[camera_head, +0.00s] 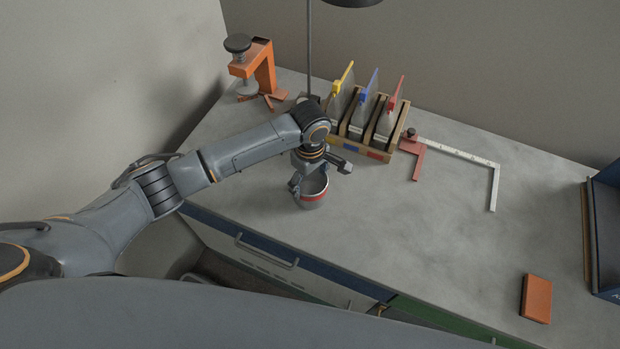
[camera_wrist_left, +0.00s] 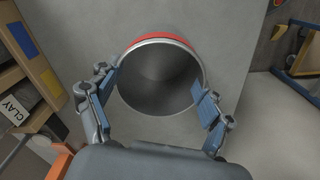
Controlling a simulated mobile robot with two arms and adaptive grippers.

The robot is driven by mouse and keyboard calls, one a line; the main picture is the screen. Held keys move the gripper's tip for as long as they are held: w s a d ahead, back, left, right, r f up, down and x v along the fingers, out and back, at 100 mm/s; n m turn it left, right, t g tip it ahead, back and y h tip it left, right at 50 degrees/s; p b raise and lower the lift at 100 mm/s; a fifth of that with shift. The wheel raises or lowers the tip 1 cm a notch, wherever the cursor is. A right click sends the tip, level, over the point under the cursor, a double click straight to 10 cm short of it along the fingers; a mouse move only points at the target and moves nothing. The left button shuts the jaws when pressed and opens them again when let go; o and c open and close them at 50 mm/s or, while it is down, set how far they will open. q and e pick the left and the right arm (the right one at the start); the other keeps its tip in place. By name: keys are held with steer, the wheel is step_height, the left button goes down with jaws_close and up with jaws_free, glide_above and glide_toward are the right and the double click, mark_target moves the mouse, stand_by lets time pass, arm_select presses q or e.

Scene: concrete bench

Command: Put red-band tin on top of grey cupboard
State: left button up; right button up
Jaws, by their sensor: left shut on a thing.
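The red-band tin (camera_head: 314,197) is an open, grey, round can with a red stripe, near the bench's left front edge. My left gripper (camera_head: 309,180) is shut on it from above. In the left wrist view the tin (camera_wrist_left: 160,82) is between the two blue-padded fingers (camera_wrist_left: 157,100), and its dark inside looks empty. I cannot tell whether its base touches the bench. A grey front with a bar handle (camera_head: 262,256) shows below the bench's left front edge; I cannot tell whether it is the grey cupboard. My right gripper is not in view.
A wooden rack (camera_head: 377,154) with several colour-tagged plates stands just behind the tin. An orange clamp (camera_head: 259,69) is at the back left. An orange block (camera_head: 536,298) and a dark blue box (camera_head: 605,240) are at right. The middle bench is clear.

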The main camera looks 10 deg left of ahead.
arm_select(q)
steer(key=shift+f, duration=0.15)
steer(key=o, duration=1.2)
steer(key=shift+c, duration=0.2)
steer(key=shift+r, duration=0.4)
step_height(320, 180, up, 12)
steer(key=b, duration=0.1)
steer(key=shift+f, duration=0.2)
